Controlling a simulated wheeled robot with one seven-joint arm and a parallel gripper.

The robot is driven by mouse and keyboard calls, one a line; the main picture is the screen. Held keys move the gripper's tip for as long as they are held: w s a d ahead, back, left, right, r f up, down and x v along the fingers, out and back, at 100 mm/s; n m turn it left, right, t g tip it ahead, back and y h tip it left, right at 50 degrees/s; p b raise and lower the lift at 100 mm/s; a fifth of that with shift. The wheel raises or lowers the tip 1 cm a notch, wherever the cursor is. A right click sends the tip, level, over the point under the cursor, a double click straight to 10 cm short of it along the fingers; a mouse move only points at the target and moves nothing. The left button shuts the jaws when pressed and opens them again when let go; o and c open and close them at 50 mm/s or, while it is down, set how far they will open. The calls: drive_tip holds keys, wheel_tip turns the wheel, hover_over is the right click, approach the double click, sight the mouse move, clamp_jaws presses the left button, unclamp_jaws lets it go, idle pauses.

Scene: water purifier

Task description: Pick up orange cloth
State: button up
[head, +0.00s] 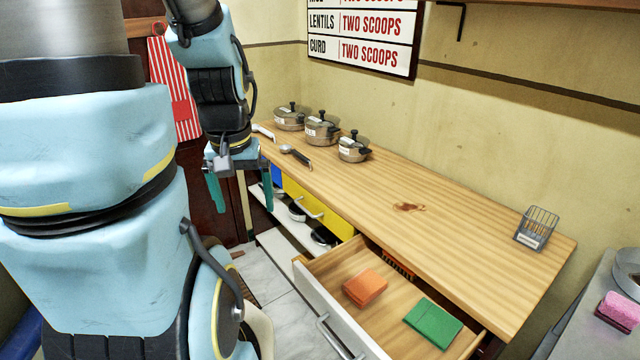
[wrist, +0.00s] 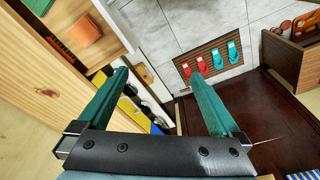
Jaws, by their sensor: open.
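The orange cloth (head: 365,287) lies folded in the open drawer (head: 385,320) below the wooden counter. It also shows at the upper left of the wrist view (wrist: 84,31). A folded green cloth (head: 433,323) lies to its right in the same drawer, with a gap between them. My gripper (head: 240,196) hangs in the air left of the counter's far end, well away from the drawer. Its teal fingers are apart with nothing between them, as the wrist view (wrist: 160,90) shows.
Several lidded pots, three in view (head: 321,129), and a ladle (head: 295,155) stand at the counter's far end. A wire basket (head: 537,228) sits at its right end. A brown stain (head: 409,207) marks the countertop. Slippers lie on a floor mat (wrist: 212,62). The drawer's top is open.

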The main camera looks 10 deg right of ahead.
drive_tip(key=w+d+f+m, duration=0.3)
drive_tip(key=d+f, duration=0.1)
drive_tip(key=d, duration=0.2)
drive_tip(key=m+g+b, duration=0.2)
drive_tip(key=m, duration=0.6)
hover_over(366, 284)
wheel_tip(366, 284, down, 20)
drive_tip(key=shift+f, duration=0.25)
drive_tip(key=shift+f+p, duration=1.3)
drive_tip(key=shift+f, duration=2)
drive_tip(key=c, duration=1.2)
